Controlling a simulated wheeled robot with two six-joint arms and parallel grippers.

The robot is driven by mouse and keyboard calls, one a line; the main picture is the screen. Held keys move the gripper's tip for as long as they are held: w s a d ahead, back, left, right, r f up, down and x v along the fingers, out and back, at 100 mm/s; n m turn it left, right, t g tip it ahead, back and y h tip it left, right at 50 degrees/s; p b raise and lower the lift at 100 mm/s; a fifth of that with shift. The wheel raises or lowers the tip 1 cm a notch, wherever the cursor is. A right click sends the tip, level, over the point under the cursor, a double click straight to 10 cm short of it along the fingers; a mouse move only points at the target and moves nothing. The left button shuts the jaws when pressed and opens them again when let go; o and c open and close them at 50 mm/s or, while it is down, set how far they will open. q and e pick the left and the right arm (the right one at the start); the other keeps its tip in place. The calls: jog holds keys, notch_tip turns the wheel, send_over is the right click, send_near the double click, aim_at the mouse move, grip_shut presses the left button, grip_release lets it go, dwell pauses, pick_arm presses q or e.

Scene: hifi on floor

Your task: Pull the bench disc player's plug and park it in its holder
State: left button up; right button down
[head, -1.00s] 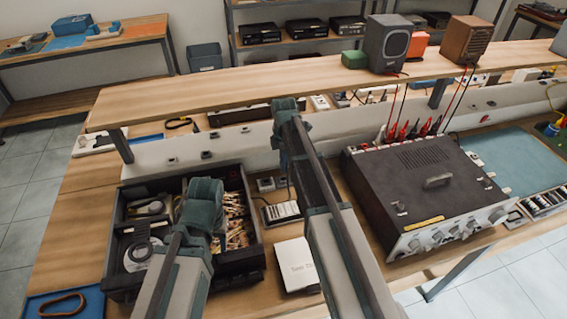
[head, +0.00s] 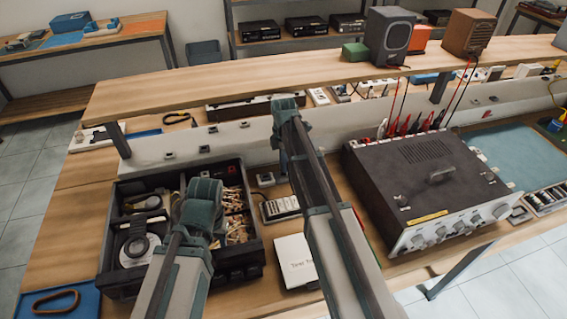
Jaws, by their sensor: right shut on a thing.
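The bench disc player looks to be the open black case (head: 252,262) at the left front of the bench, with a round disc part (head: 137,248) and wiring inside. My right gripper (head: 287,174) points down at the pale socket trunking (head: 222,140) behind the case. It appears shut on the plug, but its own arm hides the fingertips and most of what they hold. My left arm (head: 195,225) reaches over the case; its gripper's fingers are hidden behind the wrist. I cannot make out the plug's holder.
A large dark instrument (head: 430,180) with knobs stands right of my right arm, with red and black leads behind it. A raised wooden shelf (head: 230,88) runs above the trunking. A white booklet (head: 294,262) and a small socket strip (head: 279,208) lie between case and instrument.

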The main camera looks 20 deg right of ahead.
pick_arm(q)
jog(key=shift+f+b, duration=0.95)
pick_arm(e)
jog(key=shift+f, duration=1)
dwell(0.4)
jog(key=c, duration=0.7)
grip_release()
jog(key=shift+o, duration=0.2)
pick_arm(q)
jog(key=shift+r, duration=0.1)
pick_arm(e)
jog(key=shift+r, duration=0.15)
pick_arm(q)
notch_tip(320, 180, up, 14)
jog(key=p, duration=1.4)
pick_arm(e)
notch_tip(320, 180, up, 14)
pick_arm(q)
notch_tip(320, 180, up, 5)
jog(key=p, duration=0.4)
jog(key=shift+p, duration=0.4)
pick_arm(e)
notch_tip(320, 180, up, 5)
jog(key=shift+f, duration=0.2)
